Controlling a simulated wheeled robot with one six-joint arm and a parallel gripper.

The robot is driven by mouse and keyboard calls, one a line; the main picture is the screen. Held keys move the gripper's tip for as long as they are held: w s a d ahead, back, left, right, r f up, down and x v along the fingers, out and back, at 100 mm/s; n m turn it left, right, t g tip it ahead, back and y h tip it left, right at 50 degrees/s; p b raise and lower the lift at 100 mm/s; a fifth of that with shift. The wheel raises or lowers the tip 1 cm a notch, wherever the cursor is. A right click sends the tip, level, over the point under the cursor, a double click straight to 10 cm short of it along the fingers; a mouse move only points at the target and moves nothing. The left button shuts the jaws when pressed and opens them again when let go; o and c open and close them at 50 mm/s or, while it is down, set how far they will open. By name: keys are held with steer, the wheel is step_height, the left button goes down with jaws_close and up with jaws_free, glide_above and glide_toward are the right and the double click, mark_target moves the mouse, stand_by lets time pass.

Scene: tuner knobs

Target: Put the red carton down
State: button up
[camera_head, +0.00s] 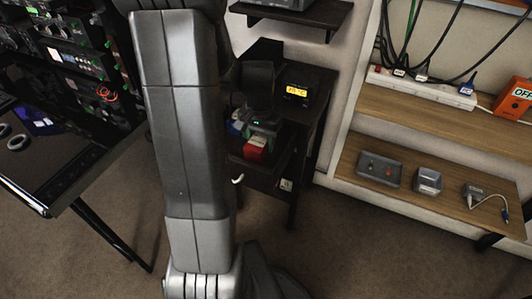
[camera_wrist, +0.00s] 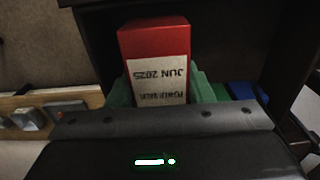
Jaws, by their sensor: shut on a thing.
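The red carton (camera_head: 255,146) shows in the head view just below my gripper (camera_head: 262,128), over or in the open drawer (camera_head: 250,177) of the dark cabinet. In the wrist view the carton (camera_wrist: 155,42) stands between the green fingers of my gripper (camera_wrist: 160,92), with a white label reading "JUN 2025" upside down. My gripper is shut on the carton. The carton's lower end is hidden behind the gripper body, so I cannot tell whether it touches the drawer floor.
A blue object (camera_wrist: 243,91) lies beside the gripper; blue and other small items show in the drawer. A clock with a lit amber display (camera_head: 297,92) stands on the cabinet. A wooden shelf (camera_head: 440,190) with small devices is at right, a dark table (camera_head: 50,165) at left.

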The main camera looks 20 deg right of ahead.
mark_target(260, 137)
steer(key=shift+f+b, duration=0.55)
steer(key=shift+f, duration=2.4)
steer(key=shift+f, duration=0.15)
steer(key=o, duration=1.1)
steer(key=shift+c, duration=0.2)
step_height(260, 137, up, 12)
steer(key=p, duration=0.2)
steer(key=shift+r+p, duration=0.2)
steer(key=shift+p, duration=0.2)
